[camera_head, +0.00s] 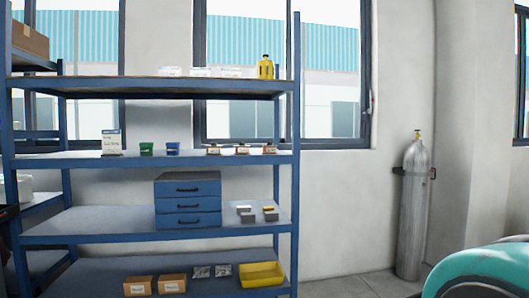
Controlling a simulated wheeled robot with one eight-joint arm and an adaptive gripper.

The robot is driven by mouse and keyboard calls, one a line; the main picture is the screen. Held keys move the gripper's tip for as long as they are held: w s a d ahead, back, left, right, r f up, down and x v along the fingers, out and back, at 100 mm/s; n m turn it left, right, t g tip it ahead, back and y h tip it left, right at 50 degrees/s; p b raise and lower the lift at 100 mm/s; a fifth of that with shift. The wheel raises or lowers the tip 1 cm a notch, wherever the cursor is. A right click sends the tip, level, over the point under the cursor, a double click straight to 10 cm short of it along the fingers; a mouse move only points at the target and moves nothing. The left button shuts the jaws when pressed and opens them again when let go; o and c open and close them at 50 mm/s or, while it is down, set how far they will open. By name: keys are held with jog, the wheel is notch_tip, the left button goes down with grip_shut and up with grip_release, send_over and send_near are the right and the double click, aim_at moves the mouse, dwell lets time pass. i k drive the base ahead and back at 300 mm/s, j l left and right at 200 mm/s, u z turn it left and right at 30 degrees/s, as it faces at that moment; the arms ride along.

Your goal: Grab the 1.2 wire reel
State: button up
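No reel can be read as 1.2 from here. Three small dark items with pale labels stand in a row on the second shelf from the top, near its right end: a left one (214,149), a middle one (242,149) and a right one (269,148). They may be wire reels, but their shape and lettering are too small to tell. My gripper is not in view.
The blue rack (296,200) also holds a yellow bottle (265,68), green (146,149) and blue bins, a blue drawer box (188,200), cartons and a yellow tray (262,275). A gas cylinder (412,215) stands by the wall. A teal shape (490,270) fills the lower right corner.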

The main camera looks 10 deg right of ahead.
aim_at(269, 148)
jog(key=i+l, duration=0.25)
jog(key=i, duration=0.15)
jog(key=i+l, duration=0.2)
jog(key=i, duration=0.2)
